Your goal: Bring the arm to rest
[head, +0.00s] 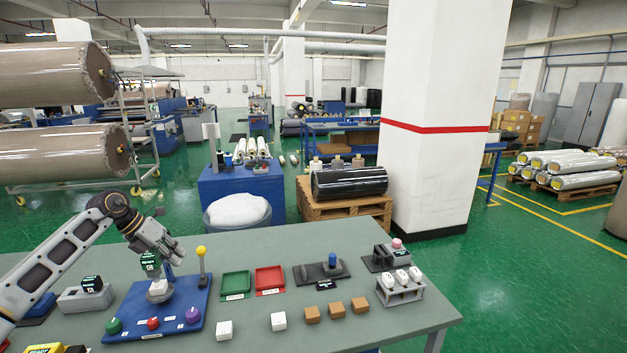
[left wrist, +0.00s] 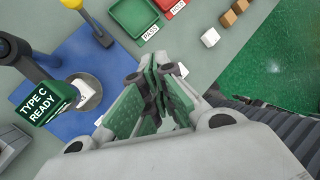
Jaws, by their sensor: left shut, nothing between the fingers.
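My left gripper (head: 176,258) hangs over the table at the left, above the blue panel (head: 185,300). Its fingers are shut and empty; in the left wrist view the green-padded fingers (left wrist: 158,75) meet. A white piece (left wrist: 88,90) sits in a grey dish on the blue panel, to the left of the fingers and apart from them. The dish (head: 158,297) also shows in the head view, below the gripper. A green sign (left wrist: 42,103) beside it reads TYPE C READY. My right gripper is not in view.
On the table (head: 330,260), a yellow-topped lever (head: 202,265) stands close right of the gripper. Green (head: 236,283) and red (head: 270,279) trays, white and brown cubes, and a rack of white rolls (head: 400,285) lie further right. Space above the table's right is clear.

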